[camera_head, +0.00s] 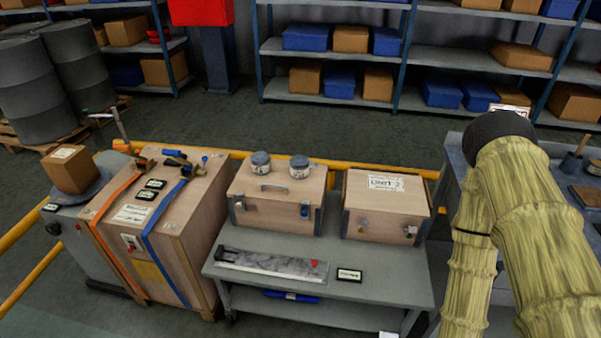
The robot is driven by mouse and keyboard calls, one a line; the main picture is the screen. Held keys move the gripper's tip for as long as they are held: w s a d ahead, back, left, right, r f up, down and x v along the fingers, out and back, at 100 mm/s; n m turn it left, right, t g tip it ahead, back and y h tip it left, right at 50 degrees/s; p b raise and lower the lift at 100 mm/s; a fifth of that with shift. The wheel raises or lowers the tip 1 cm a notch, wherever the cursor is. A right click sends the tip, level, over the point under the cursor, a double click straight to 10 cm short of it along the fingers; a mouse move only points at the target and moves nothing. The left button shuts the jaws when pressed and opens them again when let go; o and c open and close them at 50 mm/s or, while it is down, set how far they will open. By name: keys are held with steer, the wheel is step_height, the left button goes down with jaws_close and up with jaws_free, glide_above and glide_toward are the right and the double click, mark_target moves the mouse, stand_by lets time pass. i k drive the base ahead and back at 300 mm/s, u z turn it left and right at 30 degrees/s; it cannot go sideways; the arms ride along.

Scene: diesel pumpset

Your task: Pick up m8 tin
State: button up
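Two small round tins with dark grey lids and pale labels stand upright on the lid of a wooden case (276,207) in the middle of the view. The left tin (261,164) and the right tin (299,167) stand a little apart, behind the case's handle. Their label writing is too small to read, so I cannot tell which is the m8 tin. My arm shows at the right in a yellowish cover, well to the right of the tins. My gripper does not show.
The case stands on a grey workbench (390,290) beside a second wooden case (384,209). A long metal tool (270,265) and a small label plate (349,275) lie in front. A strapped crate (150,225) stands left. A yellow rail (415,172) runs behind.

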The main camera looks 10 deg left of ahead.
mark_target(260, 160)
steer(key=z, duration=0.75)
steer(key=k, duration=1)
steer(key=z, duration=0.35)
steer(key=i, duration=1.35)
steer(key=u, duration=1.4)
steer(key=i, duration=0.8)
steer(key=u, duration=1)
